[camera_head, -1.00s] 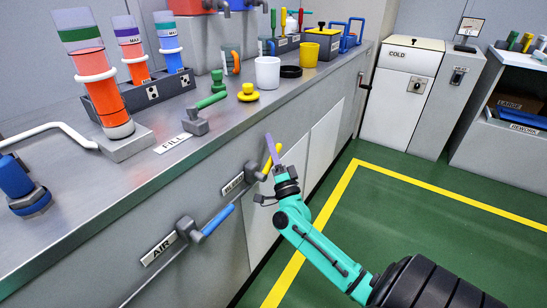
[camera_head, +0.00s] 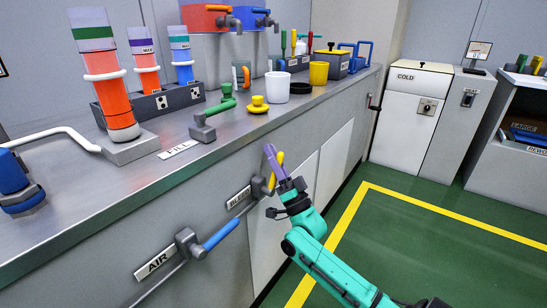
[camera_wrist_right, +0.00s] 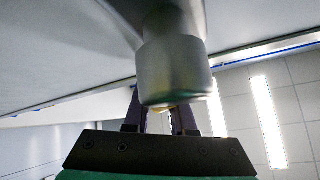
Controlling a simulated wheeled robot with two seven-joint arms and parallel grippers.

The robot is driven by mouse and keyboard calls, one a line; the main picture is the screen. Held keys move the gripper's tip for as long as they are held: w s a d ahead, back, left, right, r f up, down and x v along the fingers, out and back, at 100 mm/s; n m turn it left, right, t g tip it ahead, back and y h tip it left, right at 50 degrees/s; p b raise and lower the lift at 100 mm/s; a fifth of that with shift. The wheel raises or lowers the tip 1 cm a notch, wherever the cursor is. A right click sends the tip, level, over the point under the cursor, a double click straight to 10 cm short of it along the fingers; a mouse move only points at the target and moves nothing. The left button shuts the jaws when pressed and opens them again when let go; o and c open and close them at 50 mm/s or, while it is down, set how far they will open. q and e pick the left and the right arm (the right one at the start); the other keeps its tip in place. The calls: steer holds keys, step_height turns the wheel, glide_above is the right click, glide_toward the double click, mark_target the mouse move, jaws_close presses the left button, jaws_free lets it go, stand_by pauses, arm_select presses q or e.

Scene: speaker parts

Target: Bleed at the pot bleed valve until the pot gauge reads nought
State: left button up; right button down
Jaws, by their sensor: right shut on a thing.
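The bleed valve (camera_head: 261,187) is on the front of the bench, beside its BLEED label (camera_head: 238,197). Its yellow handle (camera_head: 277,165) points up and away from me. My right gripper (camera_head: 273,163), with purple fingers, is shut on the yellow handle. In the right wrist view a grey round valve part (camera_wrist_right: 173,72) fills the middle, close to the camera. A bit of yellow (camera_wrist_right: 165,108) shows below it, between the dark fingers. I cannot pick out the pot gauge in these frames. My left gripper is not in view.
The AIR valve (camera_head: 187,243) with a blue handle sits lower left on the same front. On the bench stand a FILL valve with a green handle (camera_head: 216,106), a tall red-filled tube (camera_head: 112,95) and several cups. Green floor (camera_head: 420,230) lies open at right.

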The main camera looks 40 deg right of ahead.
steer(key=shift+f, duration=0.1)
steer(key=c, duration=0.8)
jaws_free()
steer(key=shift+o, duration=0.2)
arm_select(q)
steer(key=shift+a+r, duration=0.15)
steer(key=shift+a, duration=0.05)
arm_select(e)
steer(key=v, duration=1.4)
steer(key=shift+s, duration=0.2)
steer(key=shift+f, duration=0.15)
